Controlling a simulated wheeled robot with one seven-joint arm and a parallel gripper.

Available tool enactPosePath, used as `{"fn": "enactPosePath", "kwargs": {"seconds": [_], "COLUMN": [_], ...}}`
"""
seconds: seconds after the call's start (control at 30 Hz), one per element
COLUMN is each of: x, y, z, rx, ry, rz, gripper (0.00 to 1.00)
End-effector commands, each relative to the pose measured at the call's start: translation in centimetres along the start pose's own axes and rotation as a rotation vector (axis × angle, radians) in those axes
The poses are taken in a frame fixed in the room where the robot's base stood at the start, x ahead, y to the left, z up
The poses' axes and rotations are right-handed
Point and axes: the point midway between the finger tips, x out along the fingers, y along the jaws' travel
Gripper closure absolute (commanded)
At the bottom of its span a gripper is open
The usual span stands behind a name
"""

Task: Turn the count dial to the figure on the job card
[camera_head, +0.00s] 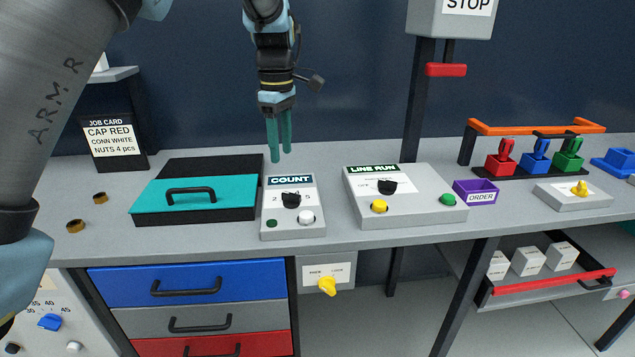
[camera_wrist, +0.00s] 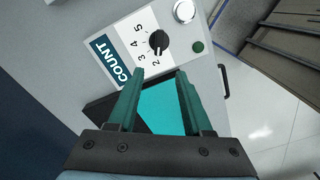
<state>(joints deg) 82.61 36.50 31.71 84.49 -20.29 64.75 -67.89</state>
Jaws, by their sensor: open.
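The count dial is a black knob (camera_head: 291,200) on the grey COUNT box (camera_head: 274,231). In the wrist view the knob (camera_wrist: 158,41) has figures 2, 3, 4 and 5 around one side. A pale mark on it seems to face near the 2, but I cannot be sure. The job card (camera_head: 113,142) reads CAP RED, CONN WHITE, NUTS 4 pcs. My gripper (camera_head: 281,155) hangs fingers down, open and empty, above the rear of the COUNT box and apart from the dial. In the wrist view its fingertips (camera_wrist: 160,74) show beside the box.
A teal-lidded case (camera_head: 150,198) with a black handle stands left of the COUNT box. The LINE RUN box (camera_head: 418,206) stands to its right. A white button (camera_head: 306,217) and a green button (camera_head: 271,224) sit in front of the dial. A dark post (camera_head: 418,105) rises behind.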

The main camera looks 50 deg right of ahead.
Motion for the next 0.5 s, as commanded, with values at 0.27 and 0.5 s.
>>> {"fn": "enactPosePath", "kwargs": {"seconds": [0.27,0.5], "x": [2.5,7.0], "y": [0.1,0.1], "z": [0.5,0.5], "rx": [-0.004,-0.002], "ry": [0.001,0.0], "rz": [-0.006,-0.005], "gripper": [0.5,0.5]}}
